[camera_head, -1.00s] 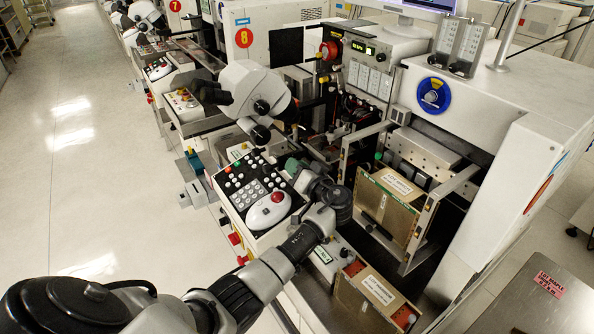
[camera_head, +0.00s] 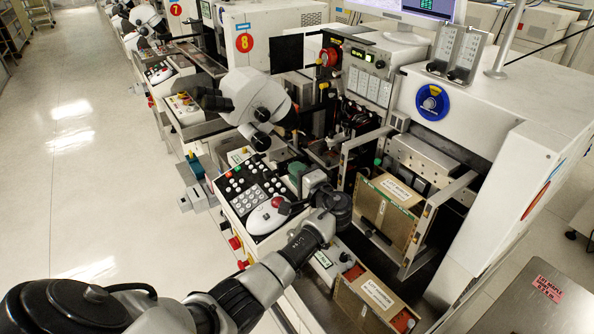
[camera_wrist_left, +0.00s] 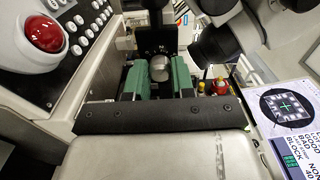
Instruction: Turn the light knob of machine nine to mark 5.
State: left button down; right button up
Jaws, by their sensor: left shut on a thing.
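A silver round knob (camera_wrist_left: 159,68) sits in front of a dark panel with small pale marks; I cannot read which mark it points to. My left gripper (camera_wrist_left: 158,82) has its green finger pads on both sides of the knob and is shut on it. In the head view my left gripper (camera_head: 298,172) is beside the keypad console of the nearest machine (camera_head: 510,110), below the microscope; there the knob is hidden. No number nine shows on this machine. My right gripper is not in view.
The keypad console (camera_head: 250,190) with a red-topped white mouse-like control (camera_head: 266,216) lies left of the gripper. The white microscope (camera_head: 255,95) stands behind it. Cardboard-coloured magazines (camera_head: 385,208) stand to the right. Machine eight's red disc (camera_head: 244,42) is farther back. The floor at left is clear.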

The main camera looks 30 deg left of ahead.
pick_arm(q)
jog(key=m+p, duration=0.6)
jog(key=m, duration=0.5)
jog(key=shift+f, duration=0.1)
dwell(0.4)
jog(key=c, duration=0.9)
grip_release()
jog(key=shift+c, duration=0.2)
jog(key=b+v, duration=0.3)
jog(key=v, duration=0.8)
